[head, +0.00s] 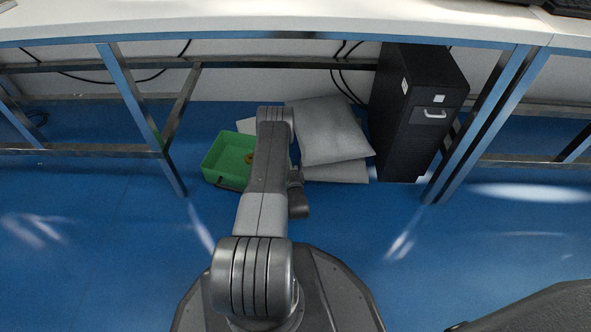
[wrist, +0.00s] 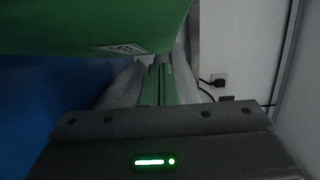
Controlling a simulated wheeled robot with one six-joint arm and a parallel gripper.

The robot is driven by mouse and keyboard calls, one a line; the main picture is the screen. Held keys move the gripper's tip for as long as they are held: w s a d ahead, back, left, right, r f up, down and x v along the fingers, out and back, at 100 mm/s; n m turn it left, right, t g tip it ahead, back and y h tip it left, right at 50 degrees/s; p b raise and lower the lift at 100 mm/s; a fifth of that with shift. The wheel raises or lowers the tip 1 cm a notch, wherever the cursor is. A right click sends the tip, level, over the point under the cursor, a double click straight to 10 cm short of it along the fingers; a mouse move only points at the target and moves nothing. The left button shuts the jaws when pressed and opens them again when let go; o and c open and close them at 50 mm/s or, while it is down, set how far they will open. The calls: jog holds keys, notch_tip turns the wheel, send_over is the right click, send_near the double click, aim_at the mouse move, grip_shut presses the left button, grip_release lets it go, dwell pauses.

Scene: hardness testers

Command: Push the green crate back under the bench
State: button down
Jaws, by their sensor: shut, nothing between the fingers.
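The green crate (head: 222,160) is on the blue floor under the bench, between a bench leg and a stack of grey-white packages. My arm hides its right part. Something small and brownish lies in it. In the wrist view the crate's green wall (wrist: 85,28), with a pale label, fills the upper left, very close. My gripper (wrist: 157,82) is shut and empty, just below the crate wall in that picture. I cannot tell whether the fingers touch it. In the head view my own arm hides the fingers.
The white bench (head: 300,22) runs across the top on blue metal legs. Grey-white packages (head: 328,132) lie right of the crate, beside a black cabinet (head: 400,115). Cables hang along the wall behind. The floor (head: 110,230) in front at left is clear.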

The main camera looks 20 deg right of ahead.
jog(key=shift+w+a, duration=0.15)
jog(key=shift+a, duration=0.25)
jog(key=shift+w+a, duration=0.3)
jog(key=shift+a, duration=0.6)
jog(key=shift+w+a, duration=0.3)
jog(key=shift+a, duration=0.6)
